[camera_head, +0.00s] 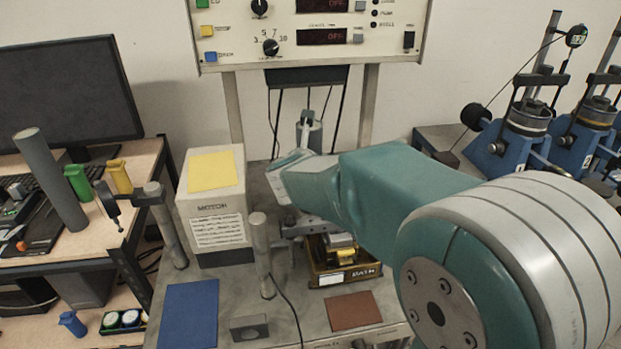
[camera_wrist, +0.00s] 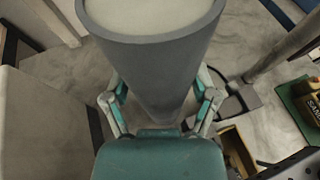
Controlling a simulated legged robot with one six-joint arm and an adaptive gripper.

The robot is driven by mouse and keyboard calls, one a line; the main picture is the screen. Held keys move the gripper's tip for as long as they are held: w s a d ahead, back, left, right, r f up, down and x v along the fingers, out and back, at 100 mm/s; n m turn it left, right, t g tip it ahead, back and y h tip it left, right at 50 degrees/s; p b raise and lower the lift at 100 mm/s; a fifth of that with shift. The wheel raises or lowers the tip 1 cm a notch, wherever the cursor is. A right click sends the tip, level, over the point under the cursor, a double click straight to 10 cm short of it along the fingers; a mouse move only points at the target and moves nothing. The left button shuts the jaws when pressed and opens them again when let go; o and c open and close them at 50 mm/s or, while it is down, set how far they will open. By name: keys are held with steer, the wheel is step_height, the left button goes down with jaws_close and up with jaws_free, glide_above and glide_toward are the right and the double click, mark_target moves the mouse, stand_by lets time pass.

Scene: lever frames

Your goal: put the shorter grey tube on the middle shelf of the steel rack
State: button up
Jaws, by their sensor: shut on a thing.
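My gripper (camera_wrist: 160,108) is shut on a grey tube (camera_wrist: 152,60), with one finger on each side of it. The tube's pale round end faces the wrist camera and its far end narrows away between the fingers. In the head view, a small grey part of the held tube (camera_head: 309,134) seems to show beyond my wrist; my arm hides most of the grip. Another grey tube (camera_head: 50,178), long and tilted, stands at the left desk. I cannot make out the steel rack or its middle shelf in either view.
A white motor box (camera_head: 213,225) with a yellow top stands left of my arm. A control panel (camera_head: 312,52) is behind. Blue lever frames (camera_head: 515,140) stand at right.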

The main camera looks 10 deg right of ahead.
steer(key=shift+f, duration=2.15)
steer(key=o, duration=1.2)
steer(key=shift+f, duration=0.15)
